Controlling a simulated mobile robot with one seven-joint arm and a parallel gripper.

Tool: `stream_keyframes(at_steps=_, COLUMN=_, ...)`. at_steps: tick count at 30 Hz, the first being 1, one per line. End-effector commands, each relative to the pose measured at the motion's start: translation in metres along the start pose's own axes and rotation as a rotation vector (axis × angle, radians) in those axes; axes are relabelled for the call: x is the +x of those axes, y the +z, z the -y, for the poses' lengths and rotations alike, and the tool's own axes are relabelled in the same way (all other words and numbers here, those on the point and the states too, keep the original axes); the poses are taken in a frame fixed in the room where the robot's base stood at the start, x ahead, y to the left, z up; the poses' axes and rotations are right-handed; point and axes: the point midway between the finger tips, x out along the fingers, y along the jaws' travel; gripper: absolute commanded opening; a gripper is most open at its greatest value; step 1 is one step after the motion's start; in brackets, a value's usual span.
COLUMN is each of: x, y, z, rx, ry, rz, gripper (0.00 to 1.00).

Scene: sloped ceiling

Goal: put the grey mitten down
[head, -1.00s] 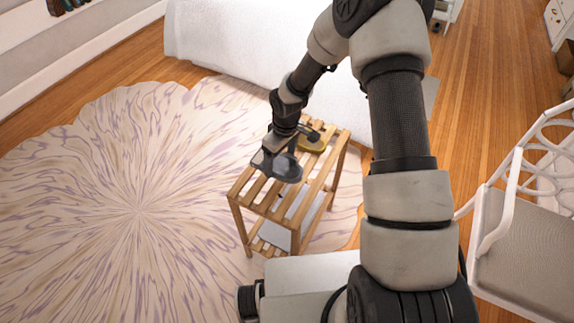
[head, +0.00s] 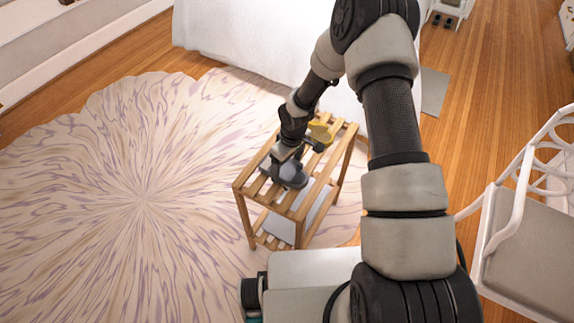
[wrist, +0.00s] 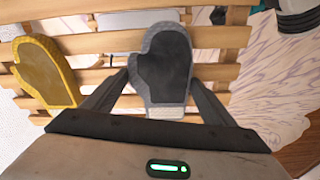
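The grey mitten (head: 287,174), dark in the middle with a lighter grey rim and cuff, is at the top of the wooden slatted rack (head: 299,214). It seems to lie flat on the slats, though a small gap cannot be ruled out. In the wrist view the grey mitten (wrist: 167,62) is upright in the picture, thumb to the left. The fingertips of my gripper (wrist: 161,78) lie close against its two sides, and the gripper looks shut on it. In the head view my gripper (head: 281,154) is right over the mitten and partly hides it.
A yellow mitten (wrist: 45,70) lies on the same rack, left of the grey one in the wrist view. It also shows behind my gripper (head: 320,132) in the head view. A white chair (head: 520,210) stands right, a white-covered bed (head: 245,35) behind.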

Motion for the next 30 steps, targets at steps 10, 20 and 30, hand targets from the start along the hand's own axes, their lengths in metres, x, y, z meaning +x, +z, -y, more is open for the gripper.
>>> stream_keyframes(at_steps=10, x=-0.001, y=0.0, z=0.0, rx=0.0, ry=0.0, rz=0.0, gripper=0.96)
stream_keyframes(at_steps=20, x=-0.043, y=-0.002, z=-0.001, rx=0.0, ry=0.002, rz=-0.003, gripper=0.96)
stream_keyframes(at_steps=30, x=-0.109, y=-0.001, z=-0.001, rx=0.001, ry=0.001, rz=-0.002, gripper=0.96)
